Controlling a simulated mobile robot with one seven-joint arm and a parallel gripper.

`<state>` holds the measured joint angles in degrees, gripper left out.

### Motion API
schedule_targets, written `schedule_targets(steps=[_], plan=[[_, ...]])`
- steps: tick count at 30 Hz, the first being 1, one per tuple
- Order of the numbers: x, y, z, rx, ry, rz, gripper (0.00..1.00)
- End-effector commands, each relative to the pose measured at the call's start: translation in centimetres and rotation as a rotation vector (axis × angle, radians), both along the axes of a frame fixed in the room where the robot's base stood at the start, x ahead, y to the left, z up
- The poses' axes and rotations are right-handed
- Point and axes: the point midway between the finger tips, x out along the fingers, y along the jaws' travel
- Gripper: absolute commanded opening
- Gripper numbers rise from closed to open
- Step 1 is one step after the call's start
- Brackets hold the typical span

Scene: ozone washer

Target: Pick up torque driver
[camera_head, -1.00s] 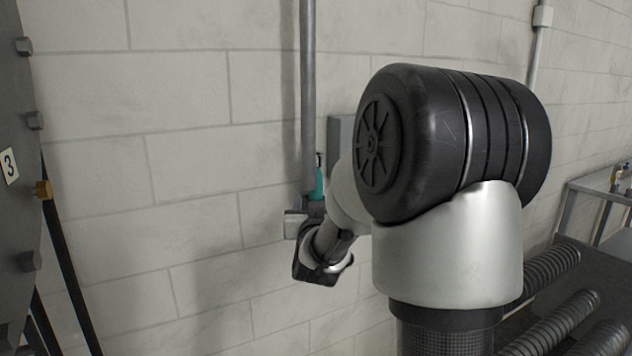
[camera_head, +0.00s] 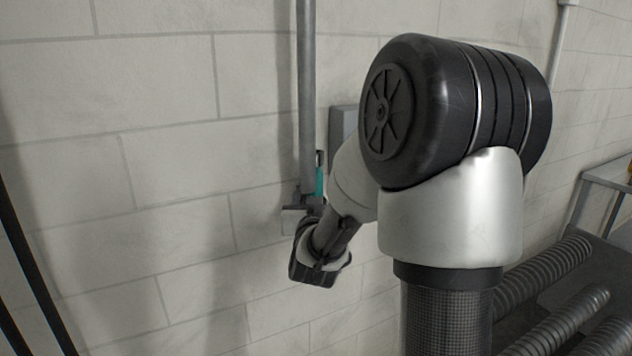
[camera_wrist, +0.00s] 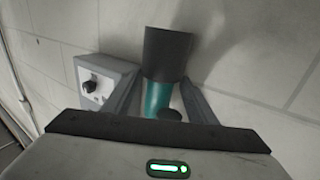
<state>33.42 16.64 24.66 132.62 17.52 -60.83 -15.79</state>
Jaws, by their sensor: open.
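The torque driver (camera_wrist: 157,98) shows in the wrist view as a teal body between my two fingers, under a wide dark grey cylinder. I cannot tell whether that cylinder is part of the driver. In the head view a small teal part (camera_head: 320,181) shows by the wall, just right of the grey pipe. My gripper (camera_wrist: 159,80) is open, with one finger on each side of the teal body. Contact is not clear. In the head view my wrist is low in front of the wall, and the fingertips are hard to make out.
A grey box with a black knob (camera_wrist: 92,86) is on the wall left of my fingers in the wrist view. A vertical grey pipe (camera_head: 306,90) runs down the block wall. A grey table (camera_head: 607,175) stands at the far right.

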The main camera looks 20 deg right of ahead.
Motion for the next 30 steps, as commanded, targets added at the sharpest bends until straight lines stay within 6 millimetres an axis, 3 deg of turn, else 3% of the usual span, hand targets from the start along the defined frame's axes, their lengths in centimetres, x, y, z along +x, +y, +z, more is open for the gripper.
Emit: schedule_targets(steps=[12,21,30], plan=[[-0.22,0.14,0.02,0.0,-0.001,-0.001,0.52],[-0.21,0.13,0.02,0.0,-0.001,-0.001,0.01],[-0.18,0.14,0.52,-0.002,-0.005,-0.001,0.0]])
